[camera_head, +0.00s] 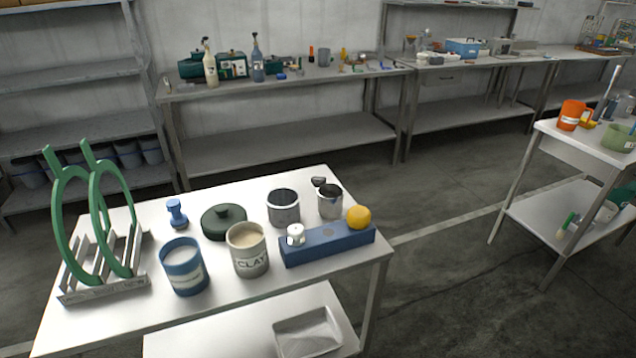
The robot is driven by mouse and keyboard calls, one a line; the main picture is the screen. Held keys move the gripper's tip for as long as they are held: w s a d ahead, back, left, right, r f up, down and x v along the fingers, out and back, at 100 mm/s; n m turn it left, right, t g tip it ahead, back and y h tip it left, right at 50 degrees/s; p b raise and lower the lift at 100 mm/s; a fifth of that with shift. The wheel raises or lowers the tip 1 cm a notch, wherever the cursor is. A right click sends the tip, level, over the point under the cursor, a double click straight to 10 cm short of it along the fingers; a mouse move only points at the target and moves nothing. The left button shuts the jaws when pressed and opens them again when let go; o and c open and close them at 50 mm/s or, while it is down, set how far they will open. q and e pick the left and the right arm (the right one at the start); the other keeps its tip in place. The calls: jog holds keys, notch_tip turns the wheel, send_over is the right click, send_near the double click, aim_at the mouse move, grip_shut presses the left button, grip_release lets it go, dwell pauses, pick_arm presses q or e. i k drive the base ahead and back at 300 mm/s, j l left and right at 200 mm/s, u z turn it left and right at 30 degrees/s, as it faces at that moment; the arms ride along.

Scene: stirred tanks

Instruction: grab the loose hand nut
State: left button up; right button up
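No part is plainly marked as the loose hand nut, and I cannot tell which it is. A small dark knob-like piece (319,181) lies at the back of the white table, behind a grey metal cup (329,202). A blue block (327,246) at the table's right front bears a white knob (296,234) at its left end, a brownish round spot in the middle and an orange-yellow round knob (359,217) at its right end. A blue knobbed piece (176,213) stands apart at the back left. Neither of my grippers is in view.
The white table (118,319) also holds a dark green lid (223,221), a metal pot (283,208), a clay tub (248,250), a blue tub (184,266) and a rack (104,287) with tall green rings. Open floor lies to its right, before another cart (566,145).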

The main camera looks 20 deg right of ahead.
aim_at(317, 181)
jog(key=i+l+z, duration=0.5)
jog(key=i+z, duration=0.25)
jog(key=k, duration=0.1)
